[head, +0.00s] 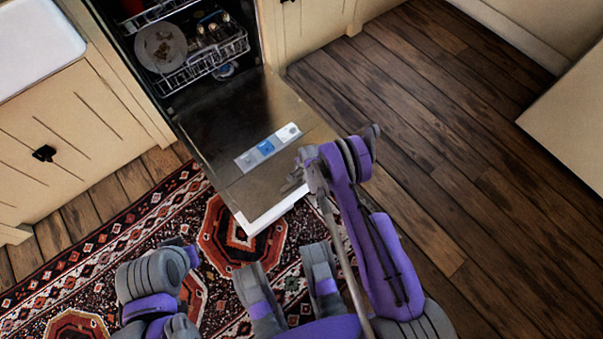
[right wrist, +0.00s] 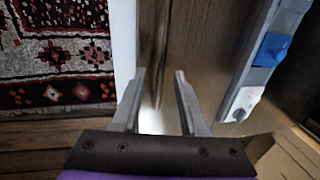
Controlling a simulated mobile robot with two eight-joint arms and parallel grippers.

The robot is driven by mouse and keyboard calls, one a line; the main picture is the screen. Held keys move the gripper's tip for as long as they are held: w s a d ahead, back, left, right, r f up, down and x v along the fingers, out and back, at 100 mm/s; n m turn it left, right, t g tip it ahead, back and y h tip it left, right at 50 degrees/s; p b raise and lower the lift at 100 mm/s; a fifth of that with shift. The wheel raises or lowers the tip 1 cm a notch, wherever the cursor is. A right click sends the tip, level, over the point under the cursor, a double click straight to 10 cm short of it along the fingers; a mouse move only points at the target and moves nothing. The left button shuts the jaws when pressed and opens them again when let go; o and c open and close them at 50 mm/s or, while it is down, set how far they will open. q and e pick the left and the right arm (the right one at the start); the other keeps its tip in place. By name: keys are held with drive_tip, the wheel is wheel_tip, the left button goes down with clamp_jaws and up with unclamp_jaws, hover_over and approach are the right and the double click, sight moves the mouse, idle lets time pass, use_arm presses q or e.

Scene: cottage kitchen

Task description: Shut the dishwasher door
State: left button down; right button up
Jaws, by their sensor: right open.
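The dishwasher door (head: 215,125) hangs open, folded down and out from the dishwasher (head: 125,45). Its dark inner face is up, with a detergent panel (head: 267,147) on it and a pale outer rim (head: 270,213). My right gripper (head: 292,182) is at the door's outer right part, close to the rim. In the right wrist view its two fingers (right wrist: 159,75) are apart with nothing held between them, and the door's inner face (right wrist: 205,55) fills the space ahead. I cannot tell whether they touch the door. My left arm shows at lower left, but its gripper is not visible.
Inside the dishwasher, a rack (head: 205,65) holds a plate (head: 160,47) and other dishes. A patterned rug (head: 85,265) lies under the door's outer end. Cream cabinets (head: 70,140) flank the dishwasher. Wooden floor (head: 450,130) to the right is clear.

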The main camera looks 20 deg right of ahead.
drive_tip(key=shift+f, duration=0.25)
clamp_jaws()
idle(1.4)
